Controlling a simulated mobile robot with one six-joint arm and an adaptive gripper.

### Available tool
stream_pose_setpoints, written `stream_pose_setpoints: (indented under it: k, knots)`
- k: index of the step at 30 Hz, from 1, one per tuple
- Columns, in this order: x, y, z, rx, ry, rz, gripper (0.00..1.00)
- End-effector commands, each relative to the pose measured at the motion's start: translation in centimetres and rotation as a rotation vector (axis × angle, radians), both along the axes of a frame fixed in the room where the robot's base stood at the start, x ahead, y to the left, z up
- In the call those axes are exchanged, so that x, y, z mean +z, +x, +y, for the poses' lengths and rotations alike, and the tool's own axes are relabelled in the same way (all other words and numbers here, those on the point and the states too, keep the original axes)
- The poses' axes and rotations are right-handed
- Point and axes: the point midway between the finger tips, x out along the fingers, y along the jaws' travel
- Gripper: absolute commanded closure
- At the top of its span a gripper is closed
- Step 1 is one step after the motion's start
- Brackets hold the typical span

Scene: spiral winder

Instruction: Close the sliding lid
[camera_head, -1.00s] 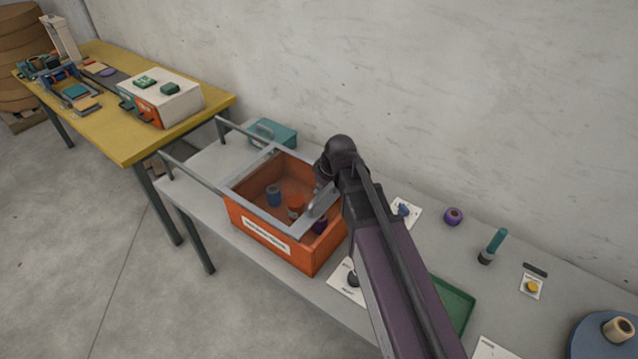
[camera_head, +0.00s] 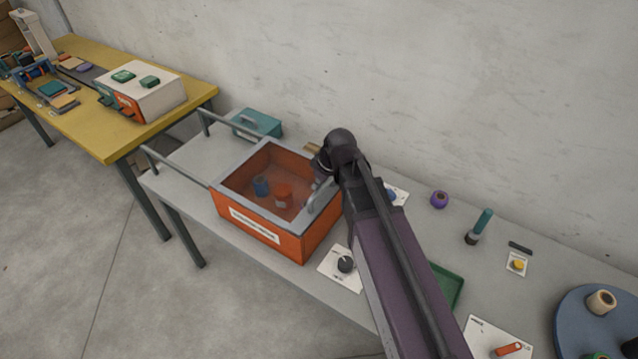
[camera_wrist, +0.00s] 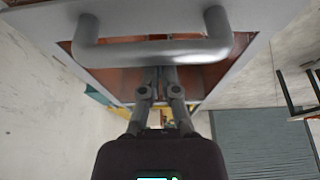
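The sliding lid (camera_head: 254,210) is a grey frame around a see-through pane. It lies over the top of the orange box (camera_head: 312,242), its near right corner close to the box's corner; the far right edge is hidden by my arm. The lid's grey handle (camera_head: 318,197) is at its right end. In the wrist view the handle (camera_wrist: 152,52) crosses the top as a thick bar. My gripper (camera_wrist: 160,72) has its fingers together, their tips right at the handle's edge; contact is unclear. In the head view my arm hides the fingers.
Two grey rails (camera_head: 180,172) stick out left of the box. A blue and an orange spool (camera_head: 283,195) show inside it. A teal box (camera_head: 257,124) stands behind. A black knob (camera_head: 345,264), green tray (camera_head: 446,285) and purple ring (camera_head: 439,199) lie to the right.

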Motion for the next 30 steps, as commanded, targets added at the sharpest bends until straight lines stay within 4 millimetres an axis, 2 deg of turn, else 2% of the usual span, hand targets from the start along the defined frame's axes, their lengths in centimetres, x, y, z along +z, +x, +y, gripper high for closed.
stream_pose_setpoints:
  k: [8,15,30]
  knots:
    - [0.3,0.3,0.9,0.001,-0.002,0.002,1.0]
    - [0.9,1.6,3.5,0.0,0.0,-0.001,1.0]
    - [5.5,0.4,1.9,-0.002,0.0,0.0,1.0]
